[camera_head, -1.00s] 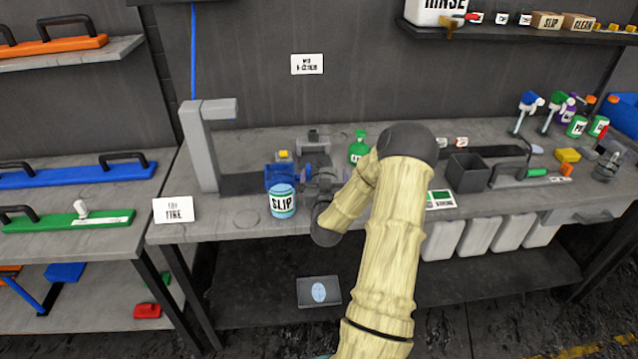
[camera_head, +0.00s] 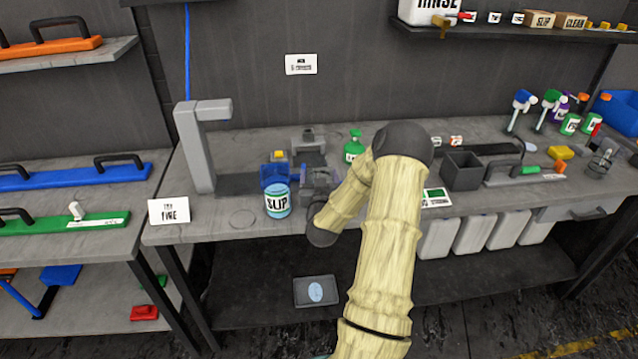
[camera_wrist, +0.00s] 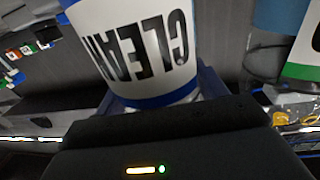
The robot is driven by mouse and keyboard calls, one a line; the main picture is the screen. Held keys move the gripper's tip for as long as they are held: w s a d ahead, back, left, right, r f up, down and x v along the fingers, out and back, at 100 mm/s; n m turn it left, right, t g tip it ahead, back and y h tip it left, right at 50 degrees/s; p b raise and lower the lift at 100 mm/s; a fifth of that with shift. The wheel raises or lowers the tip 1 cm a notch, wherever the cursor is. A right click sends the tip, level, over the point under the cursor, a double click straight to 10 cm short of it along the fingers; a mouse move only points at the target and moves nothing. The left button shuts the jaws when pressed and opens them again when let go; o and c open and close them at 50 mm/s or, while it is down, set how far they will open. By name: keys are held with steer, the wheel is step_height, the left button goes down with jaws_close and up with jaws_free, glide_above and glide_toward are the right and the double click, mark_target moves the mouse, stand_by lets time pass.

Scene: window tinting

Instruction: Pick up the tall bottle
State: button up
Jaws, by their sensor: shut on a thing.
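In the wrist view a white bottle (camera_wrist: 135,45) with a blue band and the word CLEAN, upside down in the picture, fills the upper middle. My gripper (camera_wrist: 160,95) is shut on it, with dark blue finger parts on either side of its banded end. The bottle's other end is out of frame, so I cannot tell its full height. In the head view my arm bends down to the bench, and I cannot make out the held bottle clearly there.
A blue SLIP container (camera_head: 277,203) stands near the bench's front edge, left of my wrist. A green bottle (camera_head: 353,149) stands behind my arm. A grey upright stand (camera_head: 196,150) is at the left. A dark open box (camera_head: 462,172) sits to the right.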

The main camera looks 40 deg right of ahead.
mark_target(319, 152)
step_height(319, 152, up, 10)
steer(key=shift+w+b, duration=0.1)
steer(key=shift+b, duration=0.3)
stand_by(0.4)
steer(key=shift+s, duration=0.2)
